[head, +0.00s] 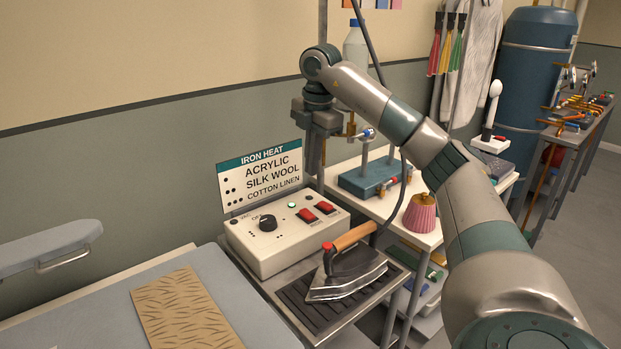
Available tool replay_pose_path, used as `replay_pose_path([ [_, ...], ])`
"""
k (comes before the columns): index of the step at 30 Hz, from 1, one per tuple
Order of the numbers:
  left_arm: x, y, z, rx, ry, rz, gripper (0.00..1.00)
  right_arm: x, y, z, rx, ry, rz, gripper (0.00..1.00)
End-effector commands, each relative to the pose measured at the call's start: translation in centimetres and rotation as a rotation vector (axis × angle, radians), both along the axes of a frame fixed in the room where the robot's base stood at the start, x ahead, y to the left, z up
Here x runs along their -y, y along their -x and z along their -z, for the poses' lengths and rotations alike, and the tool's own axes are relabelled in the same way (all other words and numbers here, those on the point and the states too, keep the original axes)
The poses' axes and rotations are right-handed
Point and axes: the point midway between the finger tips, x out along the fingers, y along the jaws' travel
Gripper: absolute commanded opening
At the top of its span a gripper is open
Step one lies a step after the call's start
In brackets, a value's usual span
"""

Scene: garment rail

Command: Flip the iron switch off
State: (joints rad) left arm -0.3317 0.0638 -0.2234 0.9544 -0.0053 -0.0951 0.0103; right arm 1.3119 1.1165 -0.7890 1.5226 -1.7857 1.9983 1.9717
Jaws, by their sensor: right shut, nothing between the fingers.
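The control box (270,250) is a cream unit with a black knob (267,223), a lit green lamp (292,205) and two red rocker switches. One red switch (307,215) is nearer the knob, with small lettering beside it too small to read surely. The other red switch (325,207) is farther right. Which way either rocker is tipped is too small to tell. My right gripper (312,150) hangs pointing down behind and above the box's right end, apart from the switches. It is shut and empty; its fingertips are hard to make out. My left gripper is out of view.
An iron (346,268) with a wooden handle rests on a dark ribbed rest (312,312) in front of the box. An iron heat sign (261,178) stands behind it. A thin pole rises near my right gripper. A pink-shaded object (420,213) stands right.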

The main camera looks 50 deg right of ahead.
Motion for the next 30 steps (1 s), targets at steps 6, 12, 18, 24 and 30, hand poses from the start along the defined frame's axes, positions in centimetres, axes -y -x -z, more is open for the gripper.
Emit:
replay_pose_path([
  [6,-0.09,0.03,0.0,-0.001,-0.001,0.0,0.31,-0.01,0.12,-0.81,-0.001,0.0,0.0,0.0],
  [12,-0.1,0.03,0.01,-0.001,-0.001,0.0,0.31,-0.01,0.12,-0.82,-0.001,0.0,0.0,0.0],
  [18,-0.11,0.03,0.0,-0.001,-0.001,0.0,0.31,-0.03,0.1,-0.81,-0.001,0.001,-0.009,0.0],
  [24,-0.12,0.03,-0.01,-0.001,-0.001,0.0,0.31,-0.21,0.0,-0.83,-0.002,0.012,-0.097,0.0],
  [30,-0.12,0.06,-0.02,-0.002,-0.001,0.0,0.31,-0.62,-0.24,-0.89,-0.004,0.037,-0.314,0.0],
])
